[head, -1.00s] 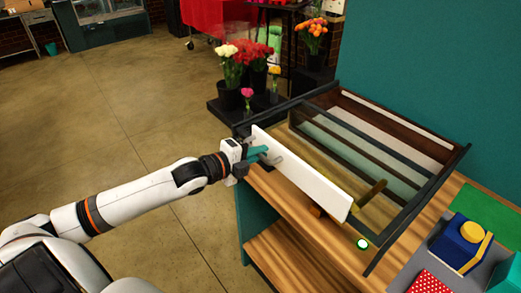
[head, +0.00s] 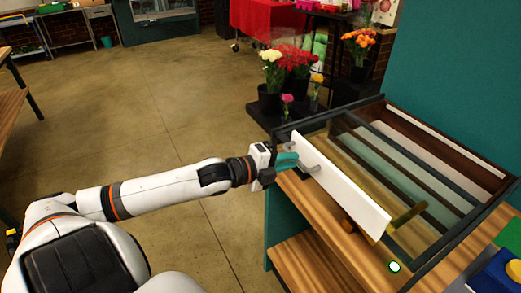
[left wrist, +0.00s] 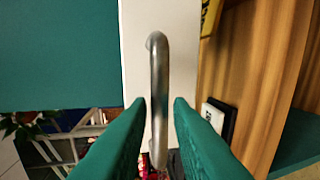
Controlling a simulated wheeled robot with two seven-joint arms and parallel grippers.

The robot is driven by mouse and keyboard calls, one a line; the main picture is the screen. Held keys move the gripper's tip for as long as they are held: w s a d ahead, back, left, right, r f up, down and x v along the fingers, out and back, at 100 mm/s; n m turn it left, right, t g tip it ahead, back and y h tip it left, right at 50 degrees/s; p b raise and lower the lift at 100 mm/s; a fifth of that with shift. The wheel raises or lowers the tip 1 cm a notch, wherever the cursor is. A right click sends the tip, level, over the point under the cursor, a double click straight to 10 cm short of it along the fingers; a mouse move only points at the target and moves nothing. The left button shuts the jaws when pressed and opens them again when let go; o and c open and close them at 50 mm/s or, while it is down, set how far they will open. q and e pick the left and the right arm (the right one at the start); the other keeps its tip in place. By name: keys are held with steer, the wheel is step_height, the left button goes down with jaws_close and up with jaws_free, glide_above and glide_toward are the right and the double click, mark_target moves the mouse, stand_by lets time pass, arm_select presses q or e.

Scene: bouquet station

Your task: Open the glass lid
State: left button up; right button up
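The glass lid (head: 393,177) lies in a dark frame over the case on the wooden counter, and looks closed. A white front panel (head: 347,187) stands along the near side of the case; it also shows in the left wrist view (left wrist: 134,65). A grey metal bar handle (left wrist: 159,75) is on this panel. My left gripper (head: 296,161) has teal fingers and is at the handle, near the panel's far left end. In the left wrist view its open fingers (left wrist: 159,104) stand either side of the bar's lower part, with small gaps. My right gripper is not in view.
Black buckets of flowers (head: 270,95) stand beyond the case's far left corner. A teal wall (head: 450,70) rises behind the case. A blue and yellow item (head: 500,272) lies at the lower right. The floor left of the counter is clear.

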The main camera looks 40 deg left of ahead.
arm_select(q)
steer(key=v, duration=0.9)
steer(key=shift+s+p, duration=0.2)
steer(key=shift+p, duration=0.15)
steer(key=shift+a, duration=0.15)
